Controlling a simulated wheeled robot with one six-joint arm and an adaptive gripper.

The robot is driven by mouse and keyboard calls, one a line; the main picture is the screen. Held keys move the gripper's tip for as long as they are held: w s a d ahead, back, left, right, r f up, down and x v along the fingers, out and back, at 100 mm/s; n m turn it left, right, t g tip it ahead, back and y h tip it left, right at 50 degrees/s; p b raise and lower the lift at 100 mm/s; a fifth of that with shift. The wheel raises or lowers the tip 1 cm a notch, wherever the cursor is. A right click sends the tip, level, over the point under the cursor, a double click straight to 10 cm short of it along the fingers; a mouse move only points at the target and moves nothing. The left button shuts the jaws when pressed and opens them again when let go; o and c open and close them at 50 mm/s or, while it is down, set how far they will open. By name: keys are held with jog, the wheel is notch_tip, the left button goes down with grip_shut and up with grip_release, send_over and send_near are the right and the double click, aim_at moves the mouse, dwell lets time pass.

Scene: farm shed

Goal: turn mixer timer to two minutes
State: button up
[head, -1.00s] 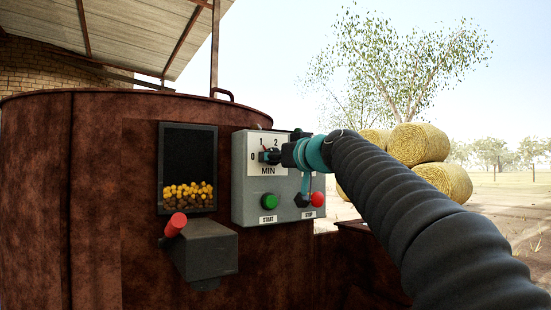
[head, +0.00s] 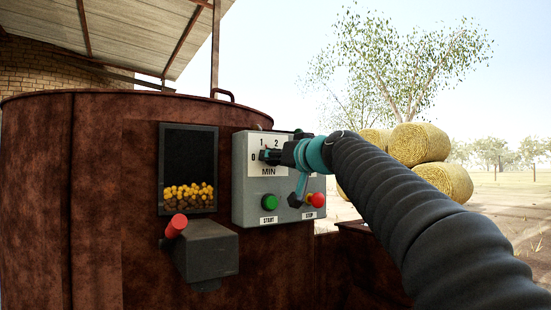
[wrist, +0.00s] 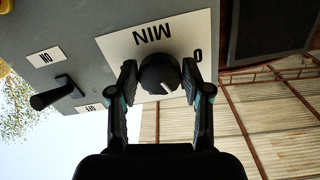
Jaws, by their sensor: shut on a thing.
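The timer is a round black knob (wrist: 160,74) with a white pointer line, on a white dial plate (head: 268,171) marked MIN. In the head view, 0, 1 and 2 show on the plate; my gripper hides most of the knob. In the wrist view the plate appears upside down, and the pointer line faces roughly away from the word MIN. The figures on that side are hidden there. My gripper (head: 270,156) is shut on the knob, one fingertip on each side; its fingers also show in the wrist view (wrist: 160,78).
The grey control box (head: 241,205) has a green START button (head: 269,202) and a red STOP button (head: 318,200) below. A black switch lever (wrist: 50,95) sits beside the dial between ON and OFF labels. A red-handled lever (head: 176,225) stands at lower left.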

jog(key=m+p, duration=0.1)
jog(key=m, duration=0.3)
jog(key=shift+a, duration=0.1)
jog(key=m+p, duration=0.1)
jog(key=m, duration=0.4)
jog(key=shift+m, duration=0.3)
dwell(0.4)
jog(key=o, duration=1.1)
jog(key=shift+c, duration=0.2)
jog(key=shift+s, duration=0.1)
jog(key=v, duration=1.2)
